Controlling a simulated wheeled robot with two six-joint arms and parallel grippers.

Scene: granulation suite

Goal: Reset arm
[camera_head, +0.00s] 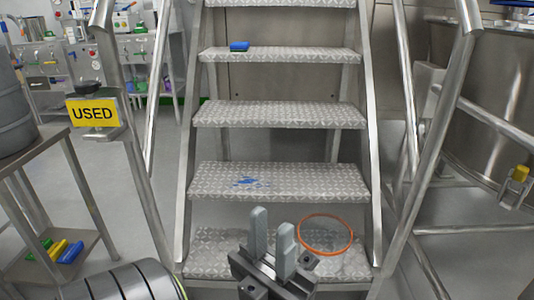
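My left gripper (272,220) shows at the bottom centre, in front of the lowest steps of a metal staircase. Its two grey fingers point up and stand apart, with nothing visible between them. An orange ring (326,253) shows just right of the gripper, over the bottom step. I cannot tell whether the ring lies on the step or belongs to something else. My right gripper is out of view.
The metal stairs (280,115) fill the middle, with side rails. A blue sponge-like block (239,46) lies on an upper step; a blue smear (250,182) marks a lower one. A side table (85,243) stands left, a steel tank (480,120) right.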

